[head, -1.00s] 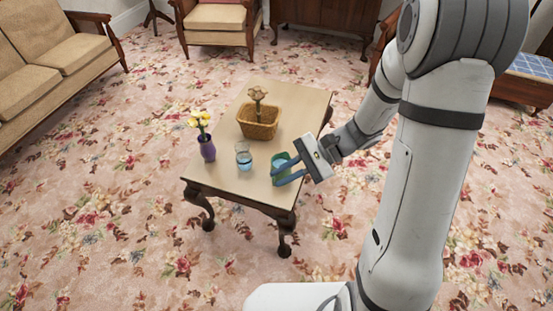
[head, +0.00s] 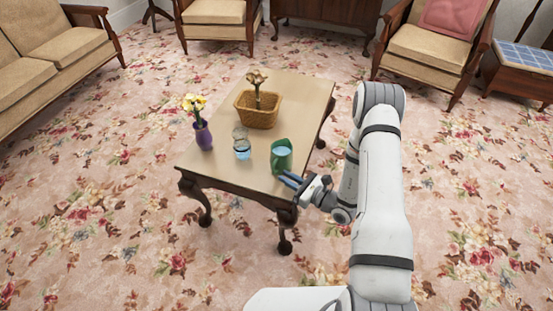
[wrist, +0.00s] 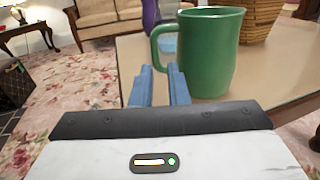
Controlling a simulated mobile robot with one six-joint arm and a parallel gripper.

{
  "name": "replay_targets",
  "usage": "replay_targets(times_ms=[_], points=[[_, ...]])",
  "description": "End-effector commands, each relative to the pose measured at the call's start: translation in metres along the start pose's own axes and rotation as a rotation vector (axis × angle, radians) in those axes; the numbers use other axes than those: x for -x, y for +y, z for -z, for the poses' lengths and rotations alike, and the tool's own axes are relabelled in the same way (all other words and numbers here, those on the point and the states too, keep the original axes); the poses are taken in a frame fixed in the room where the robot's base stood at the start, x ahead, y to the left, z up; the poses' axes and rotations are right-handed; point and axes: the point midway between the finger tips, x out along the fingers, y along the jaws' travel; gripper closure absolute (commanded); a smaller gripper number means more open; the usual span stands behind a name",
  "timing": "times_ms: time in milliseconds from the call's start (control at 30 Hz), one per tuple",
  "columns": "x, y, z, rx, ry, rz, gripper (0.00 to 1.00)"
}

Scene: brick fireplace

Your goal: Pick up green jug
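The green jug (head: 282,160) stands upright on the wooden table (head: 215,178) near its front right edge. In the wrist view the jug (wrist: 212,55) is just ahead and to the right, with its handle facing left toward my fingertips. My gripper (head: 287,181) is low at the table's front edge, close to the jug. In the wrist view its two blue fingers (wrist: 160,72) are a small gap apart, with nothing visibly held. The handle shows just beyond the fingertips; I cannot tell whether they touch it.
A glass with blue liquid (head: 242,148), a purple vase with yellow flowers (head: 203,136) and a wicker basket (head: 257,112) stand on the table left of and behind the jug. Armchairs and a sofa (head: 60,60) stand farther off. Patterned carpet surrounds the table.

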Motion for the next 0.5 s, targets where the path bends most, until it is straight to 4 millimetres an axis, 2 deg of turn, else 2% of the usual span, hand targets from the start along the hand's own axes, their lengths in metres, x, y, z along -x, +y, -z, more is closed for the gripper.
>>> replay_targets(times_ms=[333,500], points=[[-0.048,0.003,-0.002,0.003,-0.001,-0.005,0.86],[-0.060,0.003,-0.003,0.001,-0.001,-0.002,0.86]])
